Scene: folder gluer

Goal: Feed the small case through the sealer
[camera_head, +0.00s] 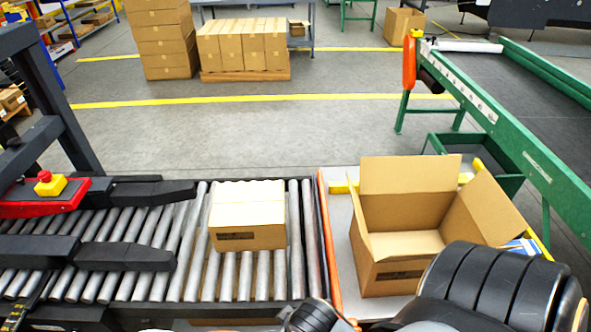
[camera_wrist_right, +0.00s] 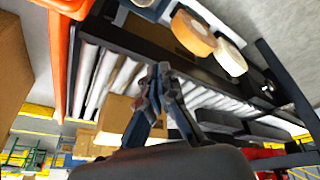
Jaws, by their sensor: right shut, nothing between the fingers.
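The small case (camera_head: 247,217), a closed tan cardboard box with a dark label on its front, sits on the roller conveyor (camera_head: 265,290). It stands right of the sealer's two black side guides (camera_head: 125,257), apart from their ends. The sealer frame (camera_head: 58,110) rises at the left, with a red and yellow stop button (camera_head: 48,183). My right gripper (camera_wrist_right: 160,78) is shut and empty in the right wrist view, with rollers (camera_wrist_right: 105,75) beyond it. A tan box (camera_wrist_right: 118,118) shows partly behind its fingers. My left gripper is not in view.
An open, larger carton (camera_head: 400,245) stands on a pale table (camera_head: 338,235) right of the conveyor, near my right arm. A green-framed belt conveyor (camera_head: 520,150) runs at the right. Tape rolls (camera_wrist_right: 193,33) lie near the rollers. Stacked cartons (camera_head: 245,45) stand behind open floor.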

